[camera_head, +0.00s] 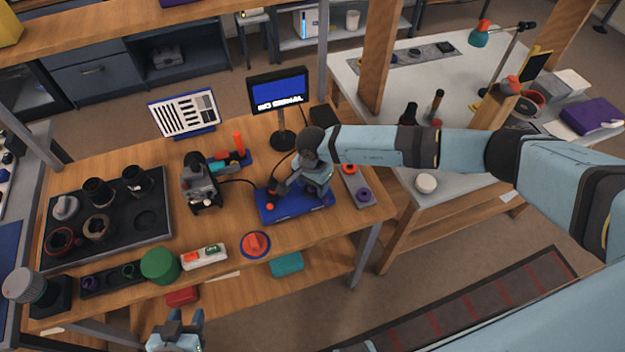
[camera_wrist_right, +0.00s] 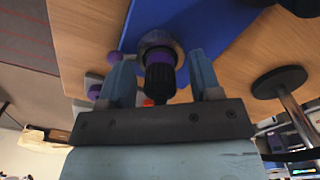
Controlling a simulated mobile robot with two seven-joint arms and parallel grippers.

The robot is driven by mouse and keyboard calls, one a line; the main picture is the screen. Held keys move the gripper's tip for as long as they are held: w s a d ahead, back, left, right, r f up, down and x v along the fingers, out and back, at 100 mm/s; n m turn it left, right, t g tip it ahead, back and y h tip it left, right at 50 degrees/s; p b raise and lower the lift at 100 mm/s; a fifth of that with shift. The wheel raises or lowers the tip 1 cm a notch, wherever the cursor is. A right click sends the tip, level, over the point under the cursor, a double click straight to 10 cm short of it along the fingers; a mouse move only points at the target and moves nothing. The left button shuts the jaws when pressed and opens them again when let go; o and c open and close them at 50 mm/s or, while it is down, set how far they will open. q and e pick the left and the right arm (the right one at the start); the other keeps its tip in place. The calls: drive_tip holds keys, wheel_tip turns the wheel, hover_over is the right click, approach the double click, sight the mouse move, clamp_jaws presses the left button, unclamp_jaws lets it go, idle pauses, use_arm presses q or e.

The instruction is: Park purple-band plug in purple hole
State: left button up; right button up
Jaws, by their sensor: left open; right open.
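The purple-band plug (camera_wrist_right: 160,68), black with a purple band and a round silvery base, stands between the fingers of my right gripper (camera_wrist_right: 160,75) in the wrist view. The fingers are apart, one on each side of it; I cannot tell whether they touch it. In the head view my right gripper (camera_head: 300,182) is over the blue mat (camera_head: 312,208) and hides the plug. A dark rack (camera_head: 108,281) at front left has a purple-rimmed hole (camera_head: 90,283) and a green-rimmed one. My left gripper (camera_head: 177,332) is open and empty at the bottom.
A black tray (camera_head: 150,241) of lens parts fills the left. A monitor (camera_head: 279,92) stands behind.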

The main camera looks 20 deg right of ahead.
clamp_jaws()
drive_tip(key=shift+r+p, duration=0.35)
drive_tip(key=shift+r, duration=0.6)
idle(0.8)
drive_tip(key=shift+r+p, duration=1)
drive_tip(key=shift+r, duration=1.15)
drive_tip(key=shift+d+f, duration=0.1)
